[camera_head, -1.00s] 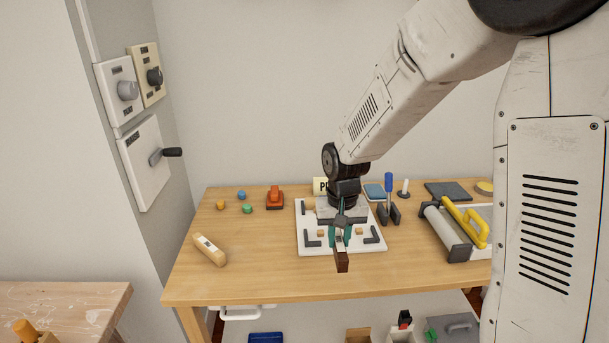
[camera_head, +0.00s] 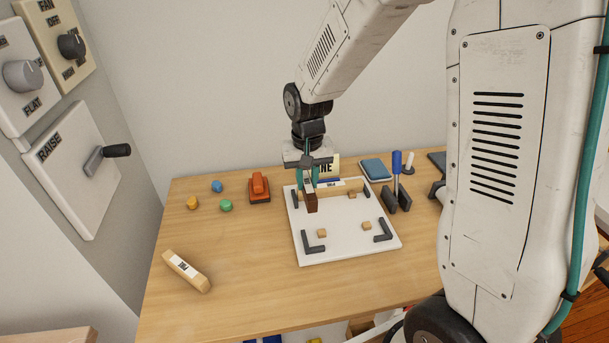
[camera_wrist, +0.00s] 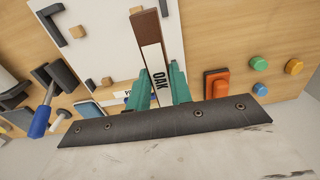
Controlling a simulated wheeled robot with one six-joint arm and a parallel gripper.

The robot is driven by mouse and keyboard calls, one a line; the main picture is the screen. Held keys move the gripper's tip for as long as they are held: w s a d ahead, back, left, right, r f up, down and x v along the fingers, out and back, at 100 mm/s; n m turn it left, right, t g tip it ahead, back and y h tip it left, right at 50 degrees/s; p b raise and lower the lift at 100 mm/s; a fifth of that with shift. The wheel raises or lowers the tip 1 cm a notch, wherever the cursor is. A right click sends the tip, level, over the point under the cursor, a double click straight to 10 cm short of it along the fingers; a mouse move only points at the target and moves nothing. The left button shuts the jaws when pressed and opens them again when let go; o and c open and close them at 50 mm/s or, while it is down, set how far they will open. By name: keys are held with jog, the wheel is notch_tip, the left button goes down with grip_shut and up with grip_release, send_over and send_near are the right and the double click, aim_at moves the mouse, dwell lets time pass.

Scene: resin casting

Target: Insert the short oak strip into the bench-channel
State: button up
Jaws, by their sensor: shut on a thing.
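My gripper (camera_head: 311,172) has teal fingers shut on a dark brown strip (camera_head: 311,200). In the wrist view the strip (camera_wrist: 148,30) carries a white label reading OAK, between the fingers (camera_wrist: 160,80). The strip points away from the gripper, over the back left part of a white board (camera_head: 345,245). Whether it touches the board is unclear. The board has dark corner brackets (camera_head: 313,246) and small wooden blocks (camera_head: 366,226). A pale, labelled strip (camera_head: 338,192) lies along its back edge, partly hidden. I cannot tell for sure which part is the bench-channel.
A pale labelled strip (camera_head: 187,270) lies at the table's front left. Coloured knobs (camera_head: 226,205) and an orange-red object (camera_head: 259,187) stand left of the board. A blue-handled tool (camera_head: 397,162) stands among dark blocks (camera_head: 397,198) on the right. The table front is clear.

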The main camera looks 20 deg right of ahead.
jog(key=shift+s+f, duration=0.15)
jog(key=shift+f, duration=2)
jog(key=shift+f, duration=2.7)
jog(key=o, duration=1)
